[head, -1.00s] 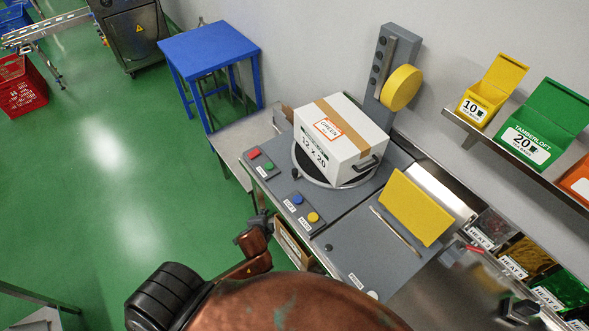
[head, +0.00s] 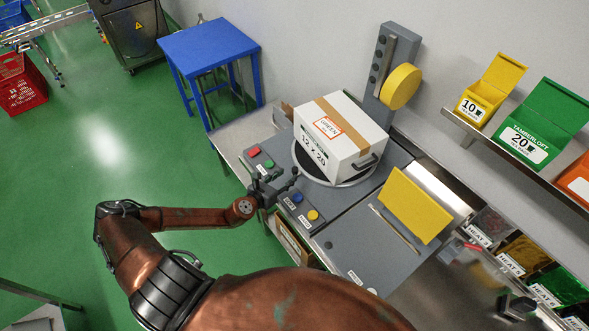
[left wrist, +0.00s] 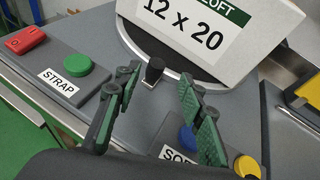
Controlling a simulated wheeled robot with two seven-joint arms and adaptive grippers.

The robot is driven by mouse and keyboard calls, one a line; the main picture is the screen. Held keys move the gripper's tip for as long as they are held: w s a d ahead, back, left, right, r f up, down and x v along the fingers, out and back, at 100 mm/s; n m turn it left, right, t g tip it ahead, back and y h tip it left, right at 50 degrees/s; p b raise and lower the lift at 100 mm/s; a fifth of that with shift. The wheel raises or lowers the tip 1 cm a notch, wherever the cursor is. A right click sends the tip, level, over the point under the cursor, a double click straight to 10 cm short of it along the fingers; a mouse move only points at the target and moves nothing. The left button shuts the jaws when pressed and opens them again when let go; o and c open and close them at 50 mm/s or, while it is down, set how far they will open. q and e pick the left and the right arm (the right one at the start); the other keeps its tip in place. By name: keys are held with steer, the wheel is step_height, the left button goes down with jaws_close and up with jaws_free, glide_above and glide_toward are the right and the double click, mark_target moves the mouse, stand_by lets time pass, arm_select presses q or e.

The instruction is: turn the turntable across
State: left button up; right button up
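The turntable (head: 312,169) is a dark round plate with a pale rim, set in the grey bench top. A white carton (head: 338,138) with brown tape and a "12 x 20" label stands on it and hides most of it. A small black knob (left wrist: 153,70) stands up at the turntable's near rim. My left gripper (head: 284,186) is over the bench at that near edge. In the left wrist view its two green-padded fingers (left wrist: 162,76) are apart, with the knob between or just beyond their tips; contact cannot be told. My right gripper is not in view.
Red and green STRAP buttons (head: 261,158) lie left of the knob; blue and yellow buttons (head: 305,207) lie right of it. A grey post with a yellow tape roll (head: 401,87) stands behind the carton. A yellow panel (head: 415,206) is at right. A blue table (head: 208,48) stands behind left.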

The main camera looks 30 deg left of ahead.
mark_target(293, 170)
arm_select(q)
steer(key=shift+w+a+f+m, duration=0.15)
steer(key=shift+a+m, duration=0.1)
steer(key=shift+m, duration=0.25)
steer(key=shift+w+f, duration=0.1)
steer(key=shift+w, duration=0.2)
steer(key=x, duration=0.7)
steer(key=shift+f, duration=0.1)
steer(key=shift+s, duration=0.1)
jaws_close()
